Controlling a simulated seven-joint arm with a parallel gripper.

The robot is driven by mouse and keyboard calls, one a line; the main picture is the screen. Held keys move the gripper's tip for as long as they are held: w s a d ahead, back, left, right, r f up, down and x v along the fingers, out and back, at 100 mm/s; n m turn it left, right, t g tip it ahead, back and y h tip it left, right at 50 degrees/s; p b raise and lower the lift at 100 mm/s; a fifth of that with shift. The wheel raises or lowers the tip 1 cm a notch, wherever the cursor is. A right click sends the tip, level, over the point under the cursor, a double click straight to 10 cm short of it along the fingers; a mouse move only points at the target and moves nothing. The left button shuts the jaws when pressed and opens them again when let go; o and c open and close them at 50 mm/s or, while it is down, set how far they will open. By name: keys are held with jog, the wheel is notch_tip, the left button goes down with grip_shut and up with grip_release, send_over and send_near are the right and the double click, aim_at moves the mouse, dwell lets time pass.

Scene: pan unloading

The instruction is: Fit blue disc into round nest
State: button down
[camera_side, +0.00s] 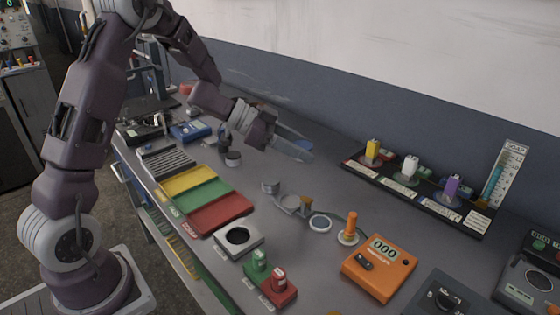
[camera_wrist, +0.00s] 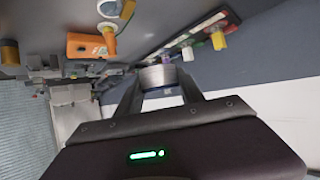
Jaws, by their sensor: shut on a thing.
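My gripper (camera_wrist: 157,82) is shut on a short, round, silver-grey piece (camera_wrist: 158,75), seen edge-on between the fingertips in the wrist view. I cannot tell its blue face from this angle. In the side view my gripper (camera_side: 298,150) is high above the bench, tilted nearly level, and the held piece is not clear there. A pale block with a dark round hole (camera_side: 238,237), which looks like the round nest, sits on the bench below and to the left of my gripper. A pale disc with a dark blue rim (camera_side: 320,222) lies on the bench.
Yellow, green and red trays (camera_side: 206,197) lie left of the nest. A grey cylinder (camera_side: 270,187) stands behind it. An orange box (camera_side: 378,266) and an upright orange handle (camera_side: 348,230) are to the right. A black rack (camera_side: 415,187) stands along the wall.

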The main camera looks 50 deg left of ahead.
aim_at(291, 202)
jog(key=f+m+g+h, duration=0.1)
jog(key=f+m, duration=0.1)
jog(key=f, duration=0.1)
jog(key=a+f+m+g+h, duration=0.1)
jog(key=f+m+g, duration=0.1)
jog(key=f, duration=0.1)
jog(key=a+f+m+g+h, duration=0.1)
jog(key=f+g, duration=0.1)
jog(key=f, duration=0.1)
jog(key=shift+s+f+m, duration=0.2)
jog(key=shift+s+m, duration=0.15)
jog(key=shift+m, duration=0.05)
jog(key=shift+f, duration=2.05)
jog(key=shift+f, duration=0.4)
jog(key=shift+r, duration=0.15)
dwell(2.4)
jog(key=shift+r, duration=0.2)
jog(key=shift+r, duration=0.1)
jog(key=shift+r, duration=2.4)
jog(key=shift+r, duration=0.1)
